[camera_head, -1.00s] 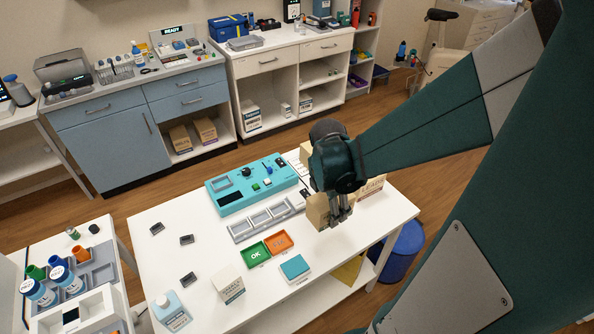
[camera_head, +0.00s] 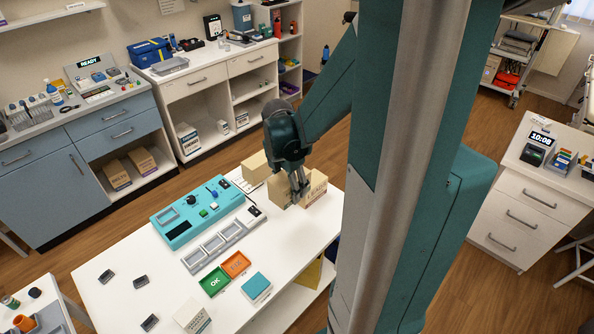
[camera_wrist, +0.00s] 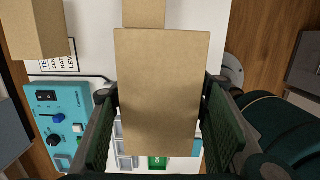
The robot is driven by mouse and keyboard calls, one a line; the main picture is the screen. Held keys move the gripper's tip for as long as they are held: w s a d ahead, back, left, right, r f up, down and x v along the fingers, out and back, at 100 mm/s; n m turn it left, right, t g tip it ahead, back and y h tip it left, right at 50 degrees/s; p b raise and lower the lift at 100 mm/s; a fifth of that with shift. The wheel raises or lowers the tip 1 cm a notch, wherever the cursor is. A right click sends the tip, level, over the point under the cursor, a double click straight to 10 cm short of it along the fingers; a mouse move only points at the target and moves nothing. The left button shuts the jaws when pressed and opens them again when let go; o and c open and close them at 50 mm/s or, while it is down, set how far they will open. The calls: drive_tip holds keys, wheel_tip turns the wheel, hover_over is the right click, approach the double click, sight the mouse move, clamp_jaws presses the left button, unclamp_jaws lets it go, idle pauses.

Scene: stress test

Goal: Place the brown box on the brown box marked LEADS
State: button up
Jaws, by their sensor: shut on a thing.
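My gripper (camera_head: 299,188) is shut on a plain brown box (camera_head: 279,191). In the wrist view the held box (camera_wrist: 160,95) fills the space between the two finger pads. In the head view the brown box marked LEADS (camera_head: 317,190) stands on the white table just right of the held box, partly behind my fingers; its lettering is only partly readable. In the wrist view a brown box top (camera_wrist: 143,13), apparently the LEADS box, shows beyond the held box, which overlaps it in the picture. The held box's height above the table is hard to tell.
Another brown box (camera_head: 255,167) stands behind and left of the held one, close to it. The table's left part is mostly clear.

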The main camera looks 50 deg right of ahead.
wheel_tip(320, 180, up, 5)
drive_tip(key=p, duration=0.3)
hover_over(319, 181)
drive_tip(key=w+a, duration=0.2)
drive_tip(key=w, duration=0.1)
drive_tip(key=shift+s+f, duration=0.15)
drive_tip(key=shift+s, duration=0.05)
drive_tip(key=shift+f, duration=0.1)
drive_tip(key=shift+a+f, duration=0.1)
drive_tip(key=shift+f, duration=2.7)
drive_tip(key=shift+f, duration=0.1)
drive_tip(key=shift+f, duration=2)
drive_tip(key=shift+f+b, duration=0.2)
drive_tip(key=shift+b, duration=0.25)
drive_tip(key=o, duration=1)
drive_tip(key=shift+o, duration=0.2)
drive_tip(key=shift+r, duration=0.25)
